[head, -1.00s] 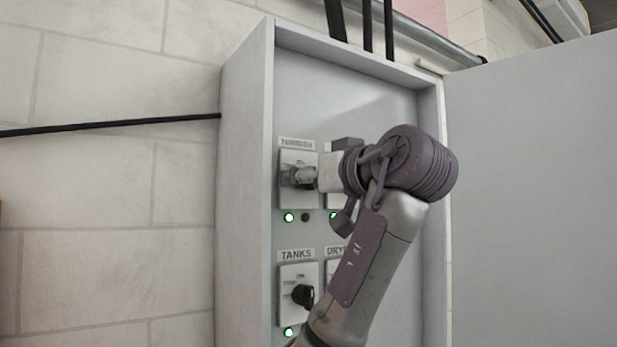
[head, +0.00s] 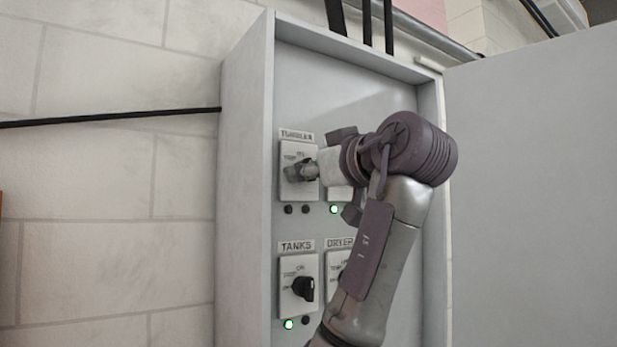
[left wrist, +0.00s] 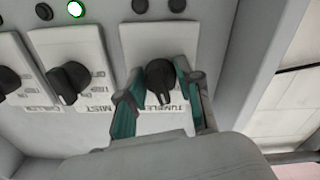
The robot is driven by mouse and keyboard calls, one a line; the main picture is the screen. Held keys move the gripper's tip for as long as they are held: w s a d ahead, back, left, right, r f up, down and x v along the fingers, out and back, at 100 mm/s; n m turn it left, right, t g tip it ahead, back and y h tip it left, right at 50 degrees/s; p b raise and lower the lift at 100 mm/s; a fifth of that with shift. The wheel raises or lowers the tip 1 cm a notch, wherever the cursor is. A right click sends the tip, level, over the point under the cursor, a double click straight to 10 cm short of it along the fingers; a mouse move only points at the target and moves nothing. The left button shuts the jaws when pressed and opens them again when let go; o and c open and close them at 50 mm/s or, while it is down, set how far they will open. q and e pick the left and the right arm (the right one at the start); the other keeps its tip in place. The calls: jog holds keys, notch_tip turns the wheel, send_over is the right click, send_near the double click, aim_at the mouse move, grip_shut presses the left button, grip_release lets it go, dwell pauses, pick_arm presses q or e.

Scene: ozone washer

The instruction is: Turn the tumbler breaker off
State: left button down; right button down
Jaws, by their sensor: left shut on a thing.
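The tumbler breaker (head: 298,178) is a light plate with a black rotary knob, at the upper left of the panel under the "TUMBLER" label. My left gripper (head: 303,171) reaches it from the right and covers most of its knob. In the left wrist view the picture is upside down, and the tumbler knob (left wrist: 160,80) sits between the two teal-padded fingers, which are shut on it. The two small lamps (head: 297,209) below the breaker are both dark. My right gripper is not in view.
A grey cabinet (head: 245,180) frames the panel, with its door (head: 535,180) open at the right. Below is the tanks breaker (head: 298,290) with a green lamp. The mist breaker (left wrist: 75,62) is beside the tumbler one. The dryer breaker (head: 335,268) is partly behind my arm.

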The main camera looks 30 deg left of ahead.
pick_arm(q)
jog(key=n, duration=0.3)
jog(key=shift+n+b, duration=0.35)
jog(key=shift+n, duration=0.05)
jog(key=n, duration=0.3)
jog(key=shift+n, duration=0.3)
jog(key=n, duration=0.3)
jog(key=shift+n+p, duration=0.3)
jog(key=shift+p, duration=0.05)
jog(key=shift+n+p, duration=0.35)
jog(key=shift+n, duration=1.55)
jog(key=c, duration=0.8)
grip_release()
jog(key=shift+o, duration=0.2)
jog(key=shift+d, duration=0.15)
